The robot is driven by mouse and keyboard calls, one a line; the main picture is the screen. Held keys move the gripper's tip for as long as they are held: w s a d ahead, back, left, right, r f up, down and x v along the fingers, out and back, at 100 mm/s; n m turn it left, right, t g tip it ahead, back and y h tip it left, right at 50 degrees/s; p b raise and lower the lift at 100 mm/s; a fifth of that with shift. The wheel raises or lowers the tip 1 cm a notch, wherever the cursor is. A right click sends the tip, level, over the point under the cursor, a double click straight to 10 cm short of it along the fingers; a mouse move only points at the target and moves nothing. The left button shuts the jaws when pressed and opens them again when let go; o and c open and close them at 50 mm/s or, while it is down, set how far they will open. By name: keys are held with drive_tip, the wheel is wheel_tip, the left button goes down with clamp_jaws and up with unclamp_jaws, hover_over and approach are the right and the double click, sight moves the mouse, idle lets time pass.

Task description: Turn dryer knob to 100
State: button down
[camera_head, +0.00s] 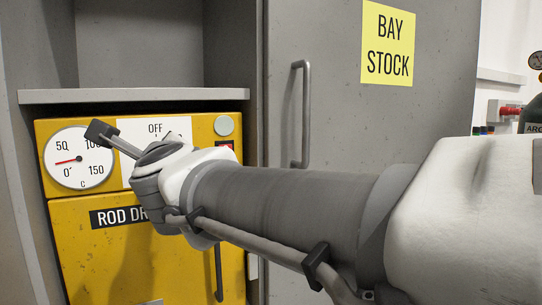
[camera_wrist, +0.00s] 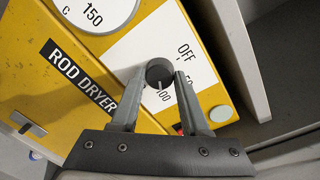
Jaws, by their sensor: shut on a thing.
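The yellow rod dryer (camera_head: 90,245) stands in a grey cabinet, and its white knob plate (camera_wrist: 135,52) carries the marks OFF, 50 and 100. The round dark dryer knob (camera_wrist: 159,72) shows in the wrist view, its white pointer line directed at the 100 mark. My gripper (camera_wrist: 159,77) is shut on the knob, one finger on each side. In the head view my wrist covers the knob and most of the plate. The dryer's round gauge (camera_head: 80,158) has a red needle pointing left, between 0 and 50.
A red switch (camera_head: 226,145) and a round grey disc (camera_head: 224,124) sit right of the plate. A grey shelf (camera_head: 130,96) juts out above the dryer. The grey door (camera_head: 350,130) with a vertical handle (camera_head: 300,115) stands at the right, behind my arm.

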drive_tip(key=shift+r, duration=0.1)
idle(0.3)
drive_tip(key=shift+c, duration=2)
unclamp_jaws()
drive_tip(key=shift+s+d, duration=0.1)
